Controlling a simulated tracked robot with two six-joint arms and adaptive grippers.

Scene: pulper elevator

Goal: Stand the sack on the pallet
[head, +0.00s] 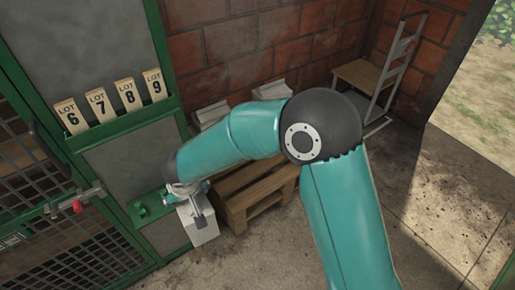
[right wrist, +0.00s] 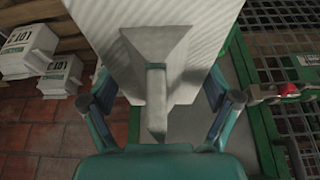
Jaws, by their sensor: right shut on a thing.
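The pale sack (head: 207,232) hangs or stands upright under my right gripper (head: 187,190), by the left end of the wooden pallet (head: 237,205). I cannot tell whether its bottom touches anything. In the right wrist view the sack (right wrist: 207,22) fills the middle, with its narrow gathered top (right wrist: 156,100) pointing toward the camera. The right gripper (right wrist: 164,92) is shut on the sack, one finger on each side. My right arm hides part of the pallet in the head view. My left gripper is not in view.
Other white sacks (head: 211,113) stand at the brick wall behind the arm; labelled ones (right wrist: 26,47) show in the right wrist view. A green cage door (head: 75,235) and number cards (head: 112,99) are at left. A hand truck (head: 400,58) stands back right. Floor at right is clear.

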